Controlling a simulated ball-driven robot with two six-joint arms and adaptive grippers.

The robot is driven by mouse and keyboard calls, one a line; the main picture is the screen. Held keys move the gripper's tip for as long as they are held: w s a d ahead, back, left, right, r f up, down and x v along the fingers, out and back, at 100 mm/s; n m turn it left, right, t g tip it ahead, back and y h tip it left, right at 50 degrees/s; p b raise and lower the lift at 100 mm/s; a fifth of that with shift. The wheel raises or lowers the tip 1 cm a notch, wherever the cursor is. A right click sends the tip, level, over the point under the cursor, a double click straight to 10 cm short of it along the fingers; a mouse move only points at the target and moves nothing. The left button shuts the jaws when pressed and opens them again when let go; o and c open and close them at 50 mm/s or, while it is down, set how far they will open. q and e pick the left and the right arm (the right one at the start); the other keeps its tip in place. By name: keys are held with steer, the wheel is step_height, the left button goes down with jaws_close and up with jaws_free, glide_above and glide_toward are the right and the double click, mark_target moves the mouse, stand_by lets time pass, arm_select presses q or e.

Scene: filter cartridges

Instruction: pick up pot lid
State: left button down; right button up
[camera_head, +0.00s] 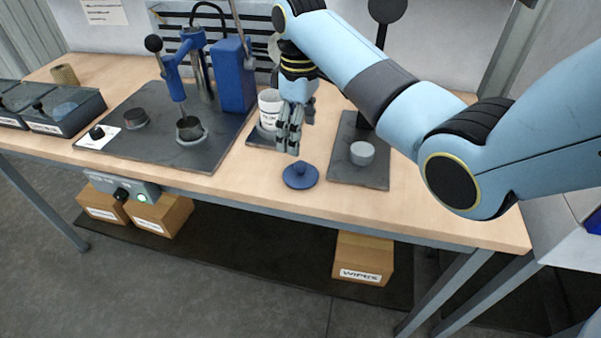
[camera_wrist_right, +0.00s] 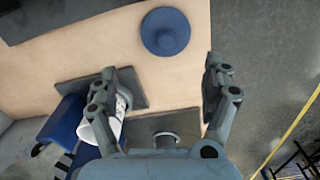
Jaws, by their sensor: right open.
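The blue pot lid (camera_head: 301,176) is a round disc with a small knob on top. It lies on the wooden table near the front edge, between the two dark plates. It also shows whole in the right wrist view (camera_wrist_right: 166,32), beyond my fingertips. My right gripper (camera_head: 290,133) is above the table, a little behind the lid and apart from it. In the right wrist view my right gripper (camera_wrist_right: 161,85) is open, with nothing between its fingers. My left gripper is not in view.
A white labelled pot (camera_head: 271,108) stands close behind and left of my right gripper. A blue press (camera_head: 236,75) stands on a dark plate (camera_head: 150,150) at left. A grey round piece (camera_head: 362,153) sits on the right plate (camera_head: 358,178). The table front beside the lid is clear.

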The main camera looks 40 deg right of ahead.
mark_target(298, 163)
step_height(298, 163, down, 5)
steer(key=shift+a+r, duration=0.1)
steer(key=f, duration=0.5)
steer(key=shift+s+a+f, duration=0.15)
steer(key=shift+s+a, duration=0.1)
steer(key=shift+a, duration=0.05)
steer(key=c, duration=0.7)
